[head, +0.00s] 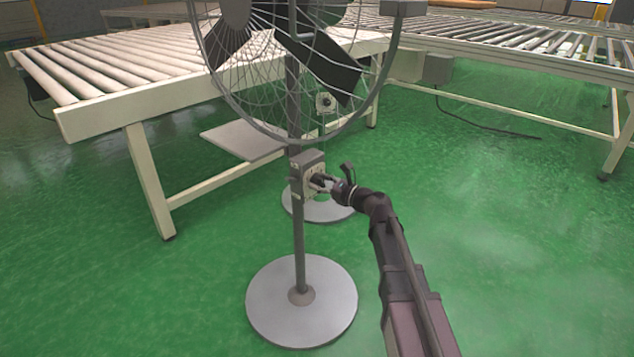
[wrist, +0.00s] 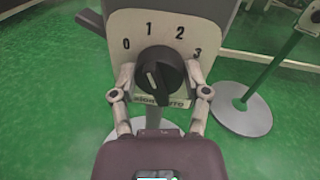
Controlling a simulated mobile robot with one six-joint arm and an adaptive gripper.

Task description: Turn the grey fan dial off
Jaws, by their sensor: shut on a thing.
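The grey fan (head: 293,225) stands upright on a round base, with its cage at the top of the head view. A control box (head: 308,165) is fixed to its pole. In the wrist view the dial (wrist: 162,72) is a black round knob on a pale plate (wrist: 190,22) marked 0, 1, 2 and 3. A pale mark shows on the lower left part of the knob's face; I cannot tell which number is selected. My gripper (wrist: 160,80) has one finger on each side of the knob and is shut on it. In the head view my gripper (head: 324,183) reaches the box from the right.
A second fan with a round base (head: 322,207) stands close behind; its base also shows in the wrist view (wrist: 241,112). A roller conveyor (head: 120,75) stands at the left, another (head: 520,50) at the back right. Green floor (head: 520,240) is clear at the right.

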